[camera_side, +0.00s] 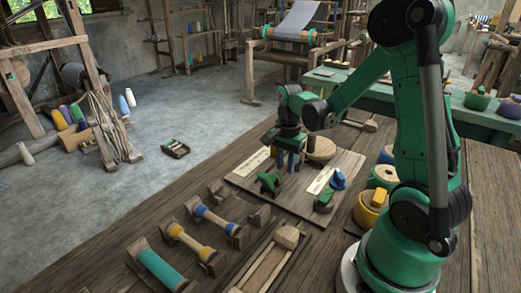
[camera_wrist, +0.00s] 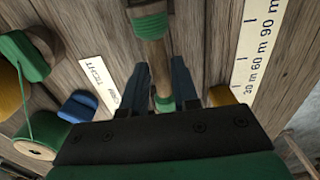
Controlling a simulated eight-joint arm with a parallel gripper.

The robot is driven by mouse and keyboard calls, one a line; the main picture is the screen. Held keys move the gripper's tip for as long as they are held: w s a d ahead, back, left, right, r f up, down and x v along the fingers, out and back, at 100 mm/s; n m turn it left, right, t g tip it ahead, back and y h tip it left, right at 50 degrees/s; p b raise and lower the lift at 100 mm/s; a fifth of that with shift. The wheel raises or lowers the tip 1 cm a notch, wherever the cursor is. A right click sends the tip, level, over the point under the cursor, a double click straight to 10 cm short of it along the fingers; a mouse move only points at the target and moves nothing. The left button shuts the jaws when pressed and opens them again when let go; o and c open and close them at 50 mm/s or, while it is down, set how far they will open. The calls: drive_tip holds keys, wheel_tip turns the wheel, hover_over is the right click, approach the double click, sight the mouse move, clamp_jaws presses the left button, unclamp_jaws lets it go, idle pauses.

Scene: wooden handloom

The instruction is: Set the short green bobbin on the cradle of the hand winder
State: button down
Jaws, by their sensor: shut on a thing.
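A dark wooden piece is at the bobbin's far end, at the picture's top edge. I cannot tell whether it supports the bobbin. In the side view, my gripper (camera_side: 287,161) points down close over a wooden board (camera_side: 240,178). The held bobbin is not clear there. I cannot surely pick out the hand winder's cradle.
On the board are a dark piece with green (camera_side: 270,182), a blue piece (camera_side: 337,178), a round wooden disc (camera_side: 320,149) and a pale scale strip (camera_wrist: 258,45). Bobbins in holders, including a teal one (camera_side: 161,269), fill the front left. Green and yellow pots stand right.

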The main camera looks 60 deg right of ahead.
drive_tip(key=shift+f, duration=0.25)
drive_tip(key=shift+c, duration=0.9)
unclamp_jaws()
drive_tip(key=shift+r, duration=3.55)
